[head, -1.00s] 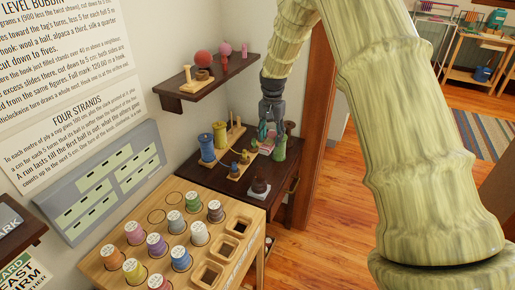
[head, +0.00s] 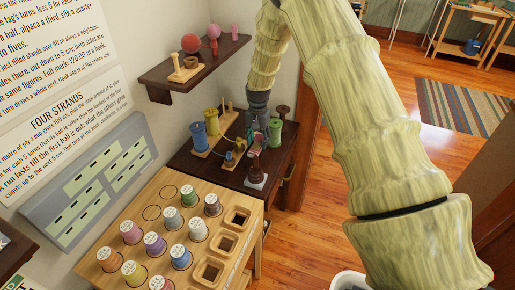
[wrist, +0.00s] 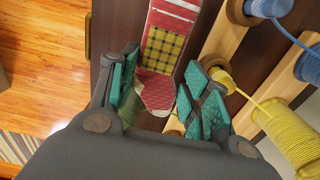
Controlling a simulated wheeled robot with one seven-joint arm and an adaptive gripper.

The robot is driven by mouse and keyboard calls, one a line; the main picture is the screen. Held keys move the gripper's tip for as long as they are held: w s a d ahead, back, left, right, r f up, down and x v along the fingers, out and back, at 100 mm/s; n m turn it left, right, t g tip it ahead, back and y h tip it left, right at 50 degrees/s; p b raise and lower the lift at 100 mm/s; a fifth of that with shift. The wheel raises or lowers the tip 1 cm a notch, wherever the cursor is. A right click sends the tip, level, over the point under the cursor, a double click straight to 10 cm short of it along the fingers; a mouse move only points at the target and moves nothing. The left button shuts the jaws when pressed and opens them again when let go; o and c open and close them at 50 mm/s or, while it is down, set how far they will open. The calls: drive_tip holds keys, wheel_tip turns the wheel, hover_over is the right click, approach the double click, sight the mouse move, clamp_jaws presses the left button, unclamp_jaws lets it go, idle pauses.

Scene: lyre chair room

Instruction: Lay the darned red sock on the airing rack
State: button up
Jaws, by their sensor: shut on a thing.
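The red sock (wrist: 157,92), with a yellow-and-black plaid patch, runs up the middle of the wrist view. It lies between the teal pads of my gripper (wrist: 160,105), which is shut on it. In the head view my gripper (head: 254,131) is low over the dark side table (head: 222,174), among spools, and only a small reddish bit shows below it. Whether the sock is clear of the table cannot be told. No airing rack can be made out now.
Blue and yellow spools (wrist: 302,142) on wooden holders stand close right of my gripper. A tray of thread spools (head: 228,264) stands in front. Open floor (head: 400,125) lies to the right.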

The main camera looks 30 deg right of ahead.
sight(258, 149)
drive_tip(key=shift+s+f, duration=0.35)
drive_tip(key=shift+w+f+p, duration=0.15)
drive_tip(key=shift+f+p, duration=0.3)
drive_tip(key=shift+f, duration=1.85)
drive_tip(key=o, duration=0.9)
drive_tip(key=shift+f, duration=0.1)
